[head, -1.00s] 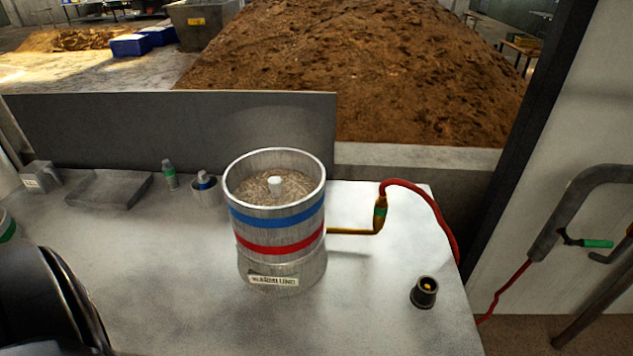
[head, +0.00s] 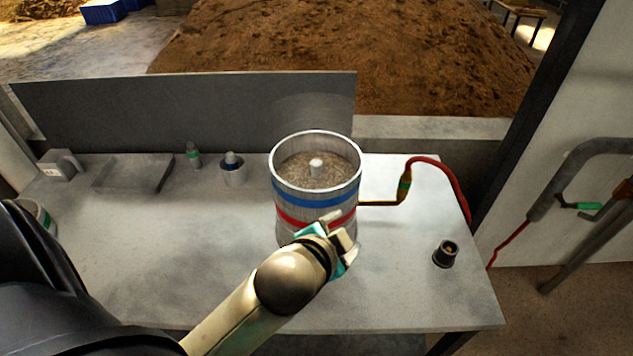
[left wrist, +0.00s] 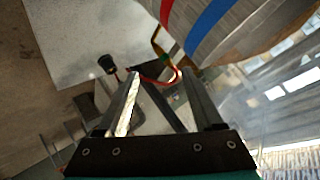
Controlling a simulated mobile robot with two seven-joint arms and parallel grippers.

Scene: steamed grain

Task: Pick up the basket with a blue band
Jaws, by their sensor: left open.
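The basket with a blue band (head: 317,197) is the top tier of a grey metal cylinder on the table. It holds brown grain with a white knob in the middle. A tier with a red band (head: 290,218) is directly below it. My left gripper (head: 341,232) is in front of the lower part of the cylinder and hides some of the red band. In the left wrist view the blue-band basket (left wrist: 209,24) is at the top right, beyond the two open, empty fingers (left wrist: 162,72). I cannot tell whether they touch the cylinder. My right gripper is out of view.
The grey table (head: 190,270) has a low back panel (head: 180,110). A brass pipe with a red hose (head: 452,170) leaves the cylinder's right side. A small black cup (head: 446,253) stands at the right. A small bottle (head: 193,155) and a metal cup (head: 233,172) stand left of the cylinder.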

